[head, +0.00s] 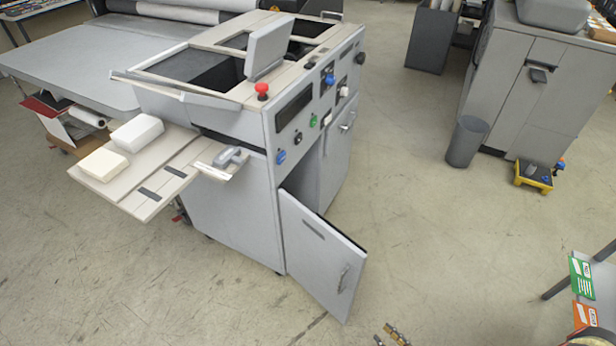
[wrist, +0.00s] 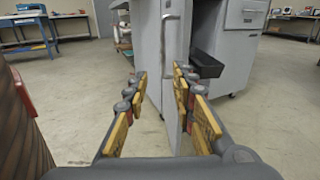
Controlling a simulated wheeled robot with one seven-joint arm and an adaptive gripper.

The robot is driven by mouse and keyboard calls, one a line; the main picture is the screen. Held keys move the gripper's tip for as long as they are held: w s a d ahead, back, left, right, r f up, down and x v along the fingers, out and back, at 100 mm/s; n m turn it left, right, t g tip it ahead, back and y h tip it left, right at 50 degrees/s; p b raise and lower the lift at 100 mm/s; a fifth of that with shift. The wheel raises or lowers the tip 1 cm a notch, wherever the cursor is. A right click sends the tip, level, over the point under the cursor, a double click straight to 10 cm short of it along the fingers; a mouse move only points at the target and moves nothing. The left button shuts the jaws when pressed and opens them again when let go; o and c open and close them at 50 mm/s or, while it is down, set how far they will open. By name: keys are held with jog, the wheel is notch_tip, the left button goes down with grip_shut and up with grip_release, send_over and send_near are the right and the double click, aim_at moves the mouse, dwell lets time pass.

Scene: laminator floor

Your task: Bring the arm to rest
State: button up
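My gripper (wrist: 160,80) is open, with its two yellow-padded fingers apart and nothing between them. In the head view only the tips of my gripper (head: 392,335) show, at the bottom edge, to the right of the open cabinet door; the rest of the arm is out of frame there. The grey laminator (head: 232,215) has its lower front door (head: 318,258) swung open. In the wrist view, a grey door panel with a vertical handle (wrist: 171,17) stands beyond the fingers; whether they touch it cannot be told.
A side shelf (head: 150,205) on the laminator holds two pale blocks (head: 137,132). A grey bin (head: 467,141) and a yellow pedal (head: 534,176) stand by another machine at right. A table leg (head: 566,284) is at lower right. The floor between is clear.

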jog(key=w+r+n+g, duration=0.2)
jog(key=r+n+g, duration=0.55)
jog(key=r, duration=0.35)
jog(key=w+r+n+g, duration=0.2)
jog(key=r+n+g, duration=0.5)
jog(key=r+n, duration=0.3)
jog(key=s+a+r+n+t+h, duration=0.1)
jog(key=s+r+n+t+h, duration=0.1)
jog(key=r, duration=0.7)
jog(key=s+a+r+n+t+h, duration=0.1)
jog(key=a+r+n+t+h, duration=0.1)
jog(key=r+n+h, duration=0.3)
jog(key=s+a+r+n+t+h, duration=0.2)
jog(key=r+n+h, duration=0.1)
jog(key=r, duration=1.1)
jog(key=shift+s+h, duration=0.3)
jog(key=shift+h, duration=0.2)
jog(key=shift+n, duration=0.25)
